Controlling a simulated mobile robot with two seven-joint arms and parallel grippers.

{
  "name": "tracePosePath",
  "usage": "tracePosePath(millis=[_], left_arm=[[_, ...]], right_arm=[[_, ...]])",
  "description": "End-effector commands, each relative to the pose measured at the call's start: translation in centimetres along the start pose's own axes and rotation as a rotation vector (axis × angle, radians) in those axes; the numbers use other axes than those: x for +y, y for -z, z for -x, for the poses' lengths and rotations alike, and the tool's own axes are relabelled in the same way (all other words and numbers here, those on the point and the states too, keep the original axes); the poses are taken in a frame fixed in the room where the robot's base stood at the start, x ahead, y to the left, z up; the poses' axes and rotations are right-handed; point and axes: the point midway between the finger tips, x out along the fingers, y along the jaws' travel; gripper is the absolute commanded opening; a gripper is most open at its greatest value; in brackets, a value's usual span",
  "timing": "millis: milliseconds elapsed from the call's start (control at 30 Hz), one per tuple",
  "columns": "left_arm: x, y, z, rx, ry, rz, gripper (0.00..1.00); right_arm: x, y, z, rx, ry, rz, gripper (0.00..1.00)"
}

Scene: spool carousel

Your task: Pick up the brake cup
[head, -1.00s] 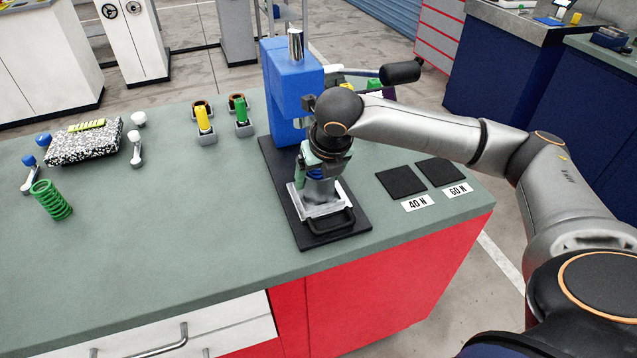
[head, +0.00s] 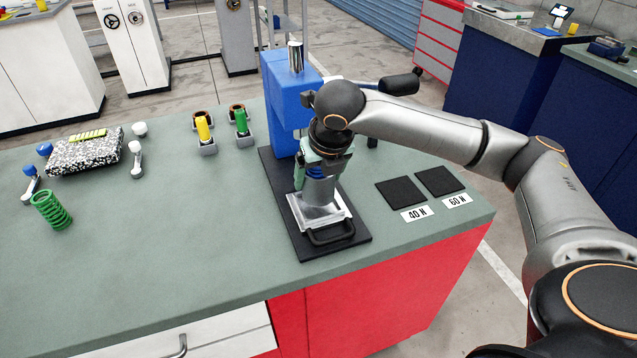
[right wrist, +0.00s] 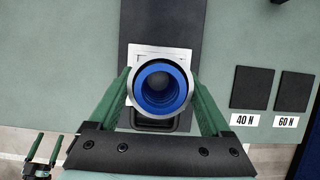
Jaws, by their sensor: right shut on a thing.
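The brake cup (head: 319,190) is a silver cylinder, blue inside as the right wrist view shows (right wrist: 136,96). My right gripper (head: 320,176) is shut on it, with one green finger on each side in the right wrist view (right wrist: 160,95). The cup is upright and appears slightly above the silver square fixture (head: 338,219) on the black base of the blue press (head: 290,95). My left gripper (right wrist: 43,148) shows small at the lower left of the right wrist view, with its fingers apart and nothing between them.
The press's blue column stands just behind my right gripper. Two black pads (head: 401,192) (head: 440,180) marked 40 N and 60 N lie to the right. A green spring (head: 52,209), a speckled block (head: 85,153) and small yellow and green parts stand left. The counter's front middle is clear.

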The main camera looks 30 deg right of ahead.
Motion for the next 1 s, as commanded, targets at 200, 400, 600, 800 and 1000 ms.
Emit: tracePosePath(millis=[200, 400, 600, 800, 1000], left_arm=[[0.0, 0.3, 0.3, -0.001, 0.0, 0.0, 1.0], [0.1, 0.7, 0.6, -0.001, 0.0, 0.0, 1.0], [0.1, 0.9, 0.9, -0.001, 0.0, 0.0, 1.0], [0.1, 1.1, 1.1, -0.001, 0.0, 0.0, 1.0], [0.1, 1.2, 1.1, -0.001, 0.0, 0.0, 1.0]], right_arm=[[0.8, 0.8, 3.8, -0.007, -0.004, 0.004, 0.24], [1.8, 2.7, 8.6, -0.006, -0.004, 0.008, 0.24], [3.1, 6.0, 12.1, -0.006, -0.003, 0.007, 0.24], [3.8, 7.9, 14.0, -0.003, -0.002, 0.003, 0.24], [3.9, 8.5, 14.5, -0.002, 0.0, 0.001, 0.24]])
